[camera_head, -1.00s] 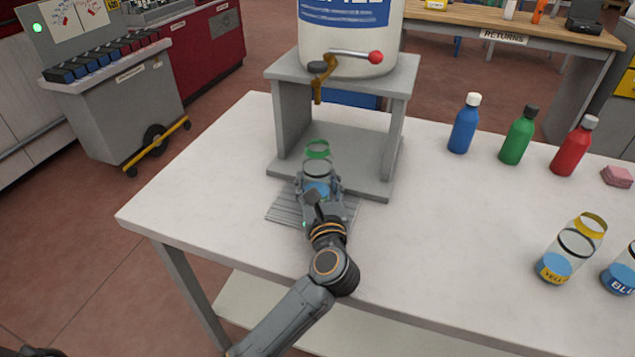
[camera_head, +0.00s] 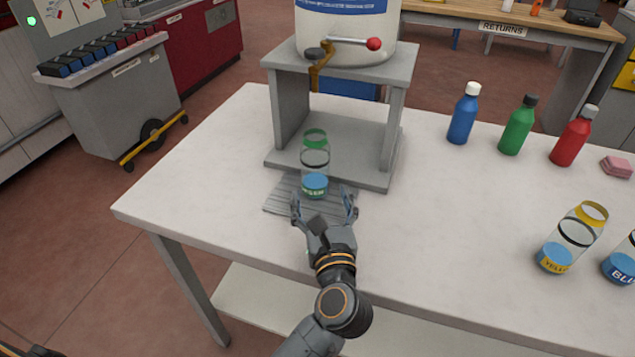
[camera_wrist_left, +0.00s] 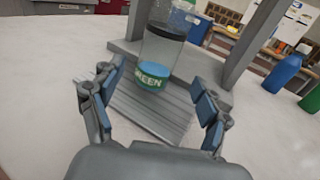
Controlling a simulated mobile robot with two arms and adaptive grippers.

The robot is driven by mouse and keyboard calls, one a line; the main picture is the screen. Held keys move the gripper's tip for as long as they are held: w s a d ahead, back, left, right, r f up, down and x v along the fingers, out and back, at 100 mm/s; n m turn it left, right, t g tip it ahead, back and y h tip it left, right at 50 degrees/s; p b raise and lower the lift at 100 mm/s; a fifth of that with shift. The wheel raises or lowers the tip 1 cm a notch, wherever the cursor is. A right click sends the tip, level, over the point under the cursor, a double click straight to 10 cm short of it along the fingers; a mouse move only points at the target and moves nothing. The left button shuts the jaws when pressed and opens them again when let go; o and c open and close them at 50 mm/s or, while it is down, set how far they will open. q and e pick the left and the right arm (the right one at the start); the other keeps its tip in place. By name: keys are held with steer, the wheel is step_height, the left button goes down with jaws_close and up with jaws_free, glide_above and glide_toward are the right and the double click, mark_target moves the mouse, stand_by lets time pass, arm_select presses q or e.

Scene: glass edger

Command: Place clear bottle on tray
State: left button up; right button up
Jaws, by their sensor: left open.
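A clear bottle (camera_head: 315,160) with a green top ring, blue liquid at the bottom and a green label stands upright on a grey ribbed tray (camera_head: 279,207). It stands below the tap of a large white container. In the left wrist view the clear bottle (camera_wrist_left: 160,45) shows "GREEN" on its label, and the ribbed tray (camera_wrist_left: 140,112) lies under it. My left gripper (camera_head: 324,205) is open, just in front of the bottle and apart from it. The left wrist view shows its spread fingers (camera_wrist_left: 158,103) with nothing between them. My right gripper is not in view.
A grey stand (camera_head: 392,130) holds the white container (camera_head: 345,35) with its red-knobbed lever (camera_head: 373,44). Blue (camera_head: 463,115), green (camera_head: 518,127) and red (camera_head: 571,138) bottles stand at right. A yellow-labelled clear bottle (camera_head: 573,240) is at front right. The table's left side is clear.

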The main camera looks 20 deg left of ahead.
arm_select(q)
steer(key=shift+v, duration=1.9)
steer(key=shift+s, duration=0.1)
